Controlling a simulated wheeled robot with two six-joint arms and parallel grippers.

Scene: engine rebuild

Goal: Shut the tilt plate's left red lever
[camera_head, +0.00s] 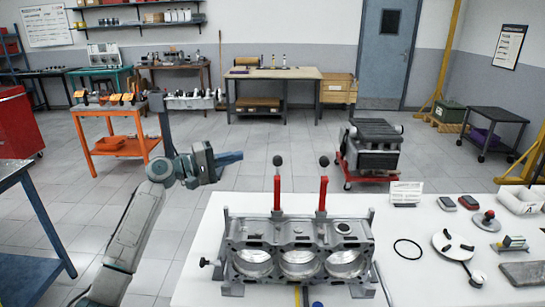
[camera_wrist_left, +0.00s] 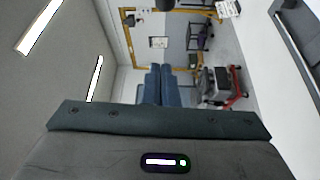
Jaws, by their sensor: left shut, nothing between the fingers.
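The engine block (camera_head: 298,252) sits on the white table, held in the tilt plate fixture. Two red levers with black knobs stand upright behind it: the left red lever (camera_head: 277,192) and the right red lever (camera_head: 323,194). My left gripper (camera_head: 241,156) is in the air, left of the left lever and apart from it, pointing right. Its fingers are shut and empty; they also show closed together in the left wrist view (camera_wrist_left: 161,84). The levers cannot be made out in the left wrist view. My right gripper is not in view.
On the white table (camera_head: 400,225), right of the block, lie a black ring (camera_head: 408,249), a round white plate (camera_head: 453,245) and several small parts. A small sign (camera_head: 406,193) stands behind them. An engine on a red stand (camera_head: 372,150) is on the floor beyond.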

